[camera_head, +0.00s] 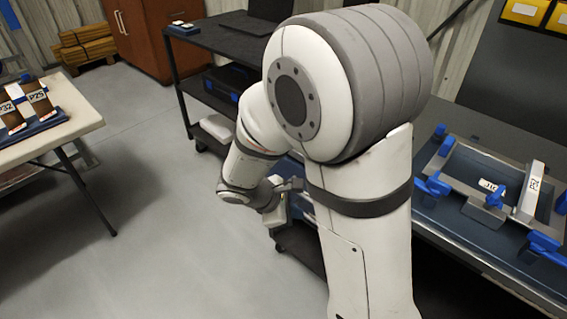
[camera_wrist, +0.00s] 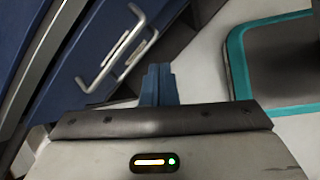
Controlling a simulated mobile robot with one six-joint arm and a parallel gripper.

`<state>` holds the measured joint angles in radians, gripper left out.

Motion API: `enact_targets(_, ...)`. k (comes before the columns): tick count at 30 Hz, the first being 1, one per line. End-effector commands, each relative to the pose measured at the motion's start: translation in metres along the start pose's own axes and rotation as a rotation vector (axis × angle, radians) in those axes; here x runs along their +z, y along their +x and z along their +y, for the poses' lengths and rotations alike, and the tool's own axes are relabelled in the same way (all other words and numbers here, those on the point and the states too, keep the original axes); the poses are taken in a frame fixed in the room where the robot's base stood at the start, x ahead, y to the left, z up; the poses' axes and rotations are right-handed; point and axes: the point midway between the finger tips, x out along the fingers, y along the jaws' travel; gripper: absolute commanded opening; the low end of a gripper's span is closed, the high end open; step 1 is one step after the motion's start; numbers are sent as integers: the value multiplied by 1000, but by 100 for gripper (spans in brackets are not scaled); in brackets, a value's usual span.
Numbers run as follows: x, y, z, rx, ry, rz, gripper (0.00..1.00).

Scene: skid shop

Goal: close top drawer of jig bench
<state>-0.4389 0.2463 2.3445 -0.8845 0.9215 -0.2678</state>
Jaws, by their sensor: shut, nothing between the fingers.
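The jig bench (camera_head: 480,262) stands at the right in the head view, its drawers mostly hidden behind my arm. In the wrist view, blue drawer fronts (camera_wrist: 65,70) fill the upper left, with silver bar handles (camera_wrist: 108,66). I cannot tell which front is the top drawer or how far it stands out. My gripper (camera_wrist: 158,72) is shut and empty, its blue fingers to the right of the handles in the picture. Contact with a drawer is not visible. In the head view my gripper is low beside the bench, partly hidden by my arm.
A jig with blue clamps (camera_head: 433,186) lies on the bench. A black cart (camera_head: 222,47) stands behind my arm. A white table (camera_head: 80,118) with a blue rack stands at the left. The grey floor (camera_head: 180,220) between is clear. A teal-edged dark shape shows right in the wrist view.

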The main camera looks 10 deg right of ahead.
Motion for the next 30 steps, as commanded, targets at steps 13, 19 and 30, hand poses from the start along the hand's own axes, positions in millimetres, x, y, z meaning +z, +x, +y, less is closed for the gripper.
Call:
enact_targets(13,-88,-19,37,307,-696,-139,0)
enact_targets(19,-90,4,44,309,-707,-142,0)
enact_targets(30,-87,78,69,307,-704,-142,0)
